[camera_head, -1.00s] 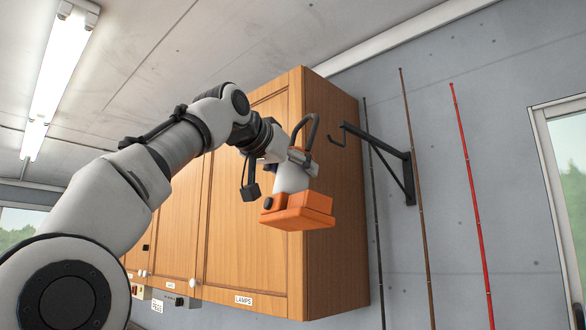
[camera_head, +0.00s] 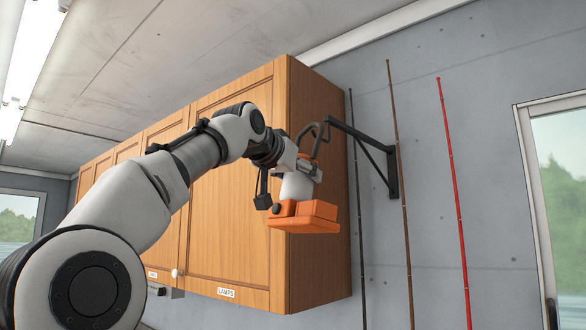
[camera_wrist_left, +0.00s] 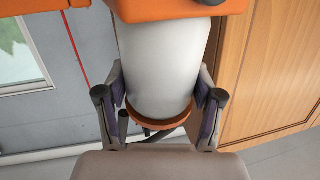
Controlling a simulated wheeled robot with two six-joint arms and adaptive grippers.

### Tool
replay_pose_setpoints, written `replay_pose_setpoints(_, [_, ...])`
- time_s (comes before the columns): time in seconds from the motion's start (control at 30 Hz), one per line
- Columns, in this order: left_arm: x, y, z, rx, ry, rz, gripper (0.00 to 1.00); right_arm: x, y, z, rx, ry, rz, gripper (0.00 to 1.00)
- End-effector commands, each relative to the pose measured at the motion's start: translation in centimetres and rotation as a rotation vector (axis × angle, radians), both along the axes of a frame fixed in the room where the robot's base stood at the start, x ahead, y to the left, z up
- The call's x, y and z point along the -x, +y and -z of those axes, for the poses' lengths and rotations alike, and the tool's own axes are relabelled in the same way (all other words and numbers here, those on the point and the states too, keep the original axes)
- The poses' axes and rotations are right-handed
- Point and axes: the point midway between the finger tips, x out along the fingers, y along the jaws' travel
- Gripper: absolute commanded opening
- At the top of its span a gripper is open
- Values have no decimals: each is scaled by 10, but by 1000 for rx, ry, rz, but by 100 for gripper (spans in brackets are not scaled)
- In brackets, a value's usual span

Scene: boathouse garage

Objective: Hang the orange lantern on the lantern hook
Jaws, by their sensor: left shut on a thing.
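The orange lantern (camera_head: 304,215) has an orange base, a white body and a dark bail handle (camera_head: 312,134) at its top. It is upright, in front of the cabinet's right edge. My left gripper (camera_head: 301,168) is shut around the white body, just below the handle. In the left wrist view the lantern's white body (camera_wrist_left: 163,65) sits between the two fingers. The black lantern hook (camera_head: 366,146) is a wall bracket. Its arm end overlaps the handle's upper right in the head view; I cannot tell whether they touch or whether the hook's tip is inside the handle. My right gripper is not in view.
A wooden wall cabinet (camera_head: 232,215), labelled LAMPS, is close behind and left of the lantern. Black, brown (camera_head: 400,200) and red rods (camera_head: 452,185) stand along the grey wall. A window (camera_head: 565,200) is at the right. The air below the lantern looks clear.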

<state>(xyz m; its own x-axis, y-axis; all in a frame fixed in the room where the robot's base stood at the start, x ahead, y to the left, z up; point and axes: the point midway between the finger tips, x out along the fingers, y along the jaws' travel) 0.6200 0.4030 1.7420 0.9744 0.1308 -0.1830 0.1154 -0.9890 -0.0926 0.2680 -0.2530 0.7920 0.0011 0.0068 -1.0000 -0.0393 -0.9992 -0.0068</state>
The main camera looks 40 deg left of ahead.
Motion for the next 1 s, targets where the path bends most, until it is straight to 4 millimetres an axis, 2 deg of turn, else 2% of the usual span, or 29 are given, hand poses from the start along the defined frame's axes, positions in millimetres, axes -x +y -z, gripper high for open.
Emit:
replay_pose_setpoints(0.27, [-20,-2,-1,-1,2,0,25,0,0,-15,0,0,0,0])
replay_pose_setpoints(0.43, [-28,-2,6,0,0,0,25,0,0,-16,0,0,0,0])
replay_pose_setpoints(1.0, [-32,-3,12,-1,2,0,25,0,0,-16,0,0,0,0])
